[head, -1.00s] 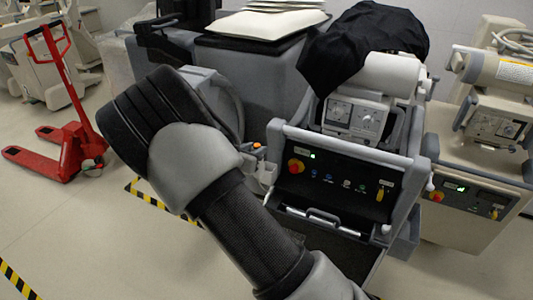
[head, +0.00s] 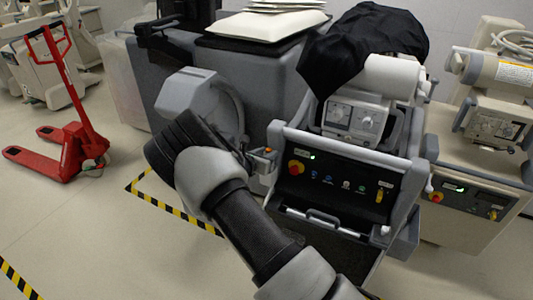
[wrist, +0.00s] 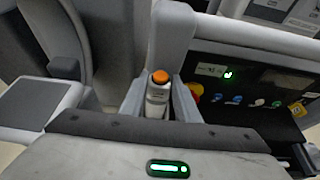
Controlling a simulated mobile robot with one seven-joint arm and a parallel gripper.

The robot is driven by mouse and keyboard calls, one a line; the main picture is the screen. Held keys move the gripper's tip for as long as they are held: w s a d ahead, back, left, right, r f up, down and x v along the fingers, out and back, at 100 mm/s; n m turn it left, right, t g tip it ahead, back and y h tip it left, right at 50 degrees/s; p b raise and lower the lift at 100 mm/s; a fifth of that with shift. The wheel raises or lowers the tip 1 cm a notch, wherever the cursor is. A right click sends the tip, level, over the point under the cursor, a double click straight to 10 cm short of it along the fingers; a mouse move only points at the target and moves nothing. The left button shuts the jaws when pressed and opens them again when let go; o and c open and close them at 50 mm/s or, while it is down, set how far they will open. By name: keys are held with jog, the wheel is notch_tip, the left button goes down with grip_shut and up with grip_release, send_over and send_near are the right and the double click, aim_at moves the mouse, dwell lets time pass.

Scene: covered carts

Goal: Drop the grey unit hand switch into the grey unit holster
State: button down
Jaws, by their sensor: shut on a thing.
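The grey unit hand switch (wrist: 158,92) is a pale stick with an orange button on top. It stands roughly upright in the wrist view, and its orange end shows small in the head view (head: 268,150). My gripper (wrist: 159,104) is shut on it; pale grey sides flank the switch. In the head view my wrist hides most of the gripper. The grey unit holster (head: 265,163) is at the left side of the grey cart's front panel, right by the switch. How far the switch sits inside it is hidden.
The grey unit's control panel (head: 335,180) with a red knob is just right of the switch. A grey post (wrist: 168,40) rises close behind it. A beige unit (head: 470,205) stands at the right, a red pallet jack (head: 75,145) at the left.

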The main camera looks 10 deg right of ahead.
jog(key=shift+f+b, duration=0.45)
jog(key=shift+b, duration=0.05)
jog(key=shift+f, duration=0.2)
jog(key=shift+r, duration=0.1)
jog(key=c, duration=1.4)
grip_release()
jog(key=shift+o, duration=0.2)
